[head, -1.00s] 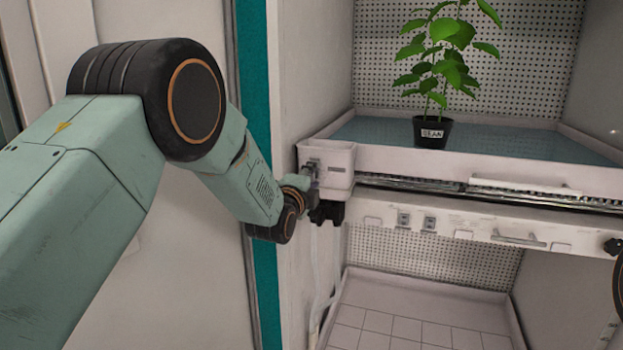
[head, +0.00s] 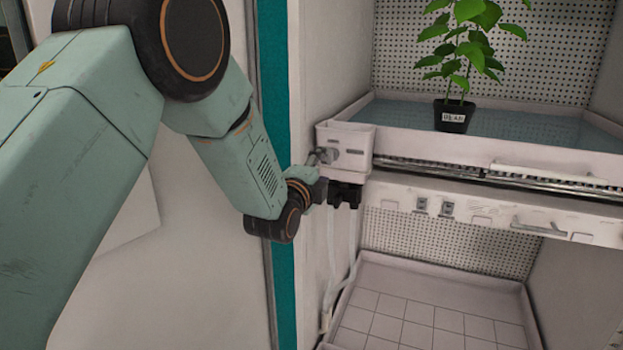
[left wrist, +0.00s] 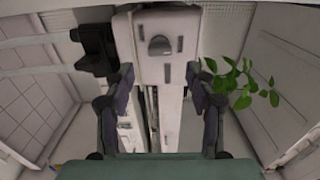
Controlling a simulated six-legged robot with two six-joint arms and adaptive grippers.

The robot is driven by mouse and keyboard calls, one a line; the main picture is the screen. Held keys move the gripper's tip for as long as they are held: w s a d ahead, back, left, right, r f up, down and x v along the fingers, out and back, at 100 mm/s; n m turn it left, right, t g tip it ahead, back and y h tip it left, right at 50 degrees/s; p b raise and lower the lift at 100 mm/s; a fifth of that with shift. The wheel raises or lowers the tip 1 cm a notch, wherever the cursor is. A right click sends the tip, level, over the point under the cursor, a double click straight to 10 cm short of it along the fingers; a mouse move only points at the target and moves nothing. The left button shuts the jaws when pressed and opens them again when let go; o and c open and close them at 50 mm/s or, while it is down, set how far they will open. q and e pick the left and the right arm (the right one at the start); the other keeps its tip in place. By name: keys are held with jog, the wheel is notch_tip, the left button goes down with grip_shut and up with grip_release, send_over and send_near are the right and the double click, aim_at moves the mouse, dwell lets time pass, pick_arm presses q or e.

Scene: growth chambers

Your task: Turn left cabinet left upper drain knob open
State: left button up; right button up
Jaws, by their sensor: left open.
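A white drain box (head: 345,138) is fixed to the front left corner of the upper shelf tray. A small grey knob (head: 325,156) shows on its front, partly hidden by my gripper. My left gripper (head: 321,178) is just in front of and a little below the box, seen from behind. In the left wrist view, the grey knob (left wrist: 160,45) is on the white box face, beyond the gap between the fingers. The left gripper (left wrist: 160,78) is open, with nothing between its fingertips. My right gripper is not in view.
A black fitting (head: 345,194) hangs under the box, with pale hoses (head: 340,260) below it. A potted bean plant (head: 453,116) stands on the upper tray (head: 480,148). A lower tiled tray (head: 420,325) is empty. The teal cabinet edge (head: 276,100) is beside my arm.

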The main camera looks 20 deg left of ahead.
pick_arm(q)
jog(key=s, duration=0.6)
jog(key=shift+a, duration=0.1)
dwell(0.3)
jog(key=s+f+n+g+b, duration=0.1)
jog(key=s+f+n+g, duration=0.3)
jog(key=s+f+n, duration=0.65)
jog(key=s+f+n+g+b, duration=0.1)
jog(key=s+f+n+g, duration=0.35)
jog(key=f, duration=1.05)
jog(key=s+f+n+g+b, duration=0.1)
jog(key=s+f+g, duration=0.2)
jog(key=s+f, duration=0.3)
jog(key=s+f+n+g+b, duration=0.1)
jog(key=s+f, duration=0.6)
jog(key=s, duration=0.7)
jog(key=s+f+n+g+b, duration=0.2)
jog(key=s+f+g, duration=0.3)
jog(key=s, duration=0.5)
notch_tip(320, 180, down, 2)
jog(key=shift+s+a+f+y+b, duration=0.15)
jog(key=shift+a+f+y+b, duration=0.15)
jog(key=shift+b, duration=0.35)
